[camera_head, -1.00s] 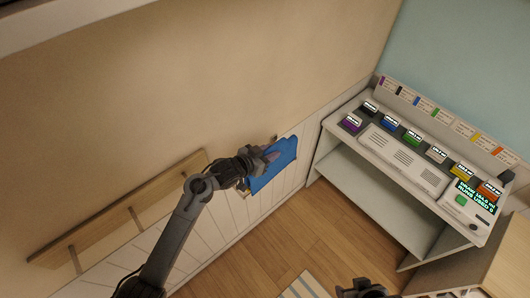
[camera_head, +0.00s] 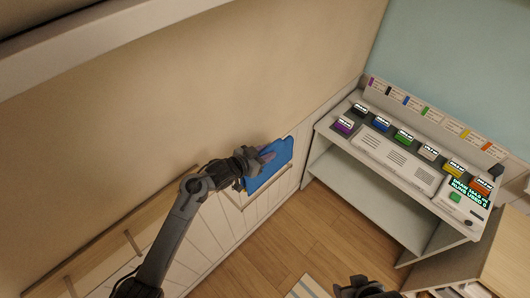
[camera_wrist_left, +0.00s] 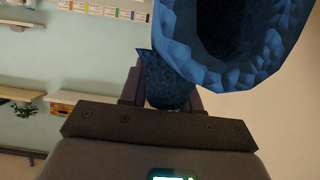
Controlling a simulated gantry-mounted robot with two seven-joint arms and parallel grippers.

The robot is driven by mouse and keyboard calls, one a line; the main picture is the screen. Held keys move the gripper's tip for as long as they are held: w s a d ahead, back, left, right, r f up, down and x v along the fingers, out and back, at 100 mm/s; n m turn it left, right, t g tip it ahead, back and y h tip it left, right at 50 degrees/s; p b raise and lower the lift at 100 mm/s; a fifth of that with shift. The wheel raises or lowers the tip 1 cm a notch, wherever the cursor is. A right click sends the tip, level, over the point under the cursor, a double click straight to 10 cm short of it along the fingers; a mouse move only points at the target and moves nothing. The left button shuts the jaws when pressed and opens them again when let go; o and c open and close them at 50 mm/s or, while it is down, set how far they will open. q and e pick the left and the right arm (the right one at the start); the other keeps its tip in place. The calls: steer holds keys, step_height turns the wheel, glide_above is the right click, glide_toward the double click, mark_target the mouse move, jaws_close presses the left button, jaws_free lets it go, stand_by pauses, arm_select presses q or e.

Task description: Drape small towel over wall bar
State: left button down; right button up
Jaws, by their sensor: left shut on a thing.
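The small towel (camera_head: 272,171) is blue and hangs from my left gripper (camera_head: 265,157) in front of the wall. My left gripper is shut on it near its upper left part. In the left wrist view the towel (camera_wrist_left: 225,75) bulges into a loop above and beyond the fingers. A thin tan wall bar (camera_head: 270,187) shows just below the towel's lower edge. I cannot tell whether the towel touches it. My right gripper (camera_head: 362,288) is only partly in view at the bottom edge, and its jaws are unclear.
A white console (camera_head: 400,160) with coloured blocks stands at right, above a shelf. A wooden cabinet (camera_head: 490,255) is at lower right. Wood floor (camera_head: 310,235) is open between, with a striped mat (camera_head: 303,288).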

arm_select(q)
steer(key=shift+f+b, duration=2.05)
steer(key=shift+f, duration=0.85)
steer(key=shift+p, duration=0.4)
